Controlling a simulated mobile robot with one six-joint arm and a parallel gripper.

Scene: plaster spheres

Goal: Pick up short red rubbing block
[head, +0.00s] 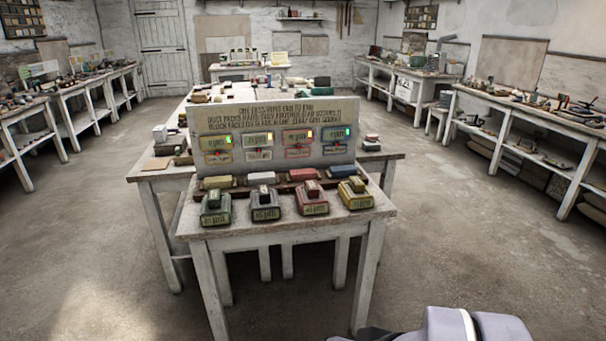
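A low red block (302,174) lies in the back row on the near white table (290,228), below the upright sign board. In front of it stands a red block-shaped piece with a raised top and a label (312,203). I cannot tell which of these is the short red rubbing block. Part of my arm shows at the bottom right edge, well in front of the table. My gripper's fingers are not in view.
Beside the red pieces stand a green (215,210), a dark green (264,208) and a yellow piece (355,197). A sign board (275,120) with coloured labels rises behind them. Workbenches line both sides. The floor (450,220) to the right is clear.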

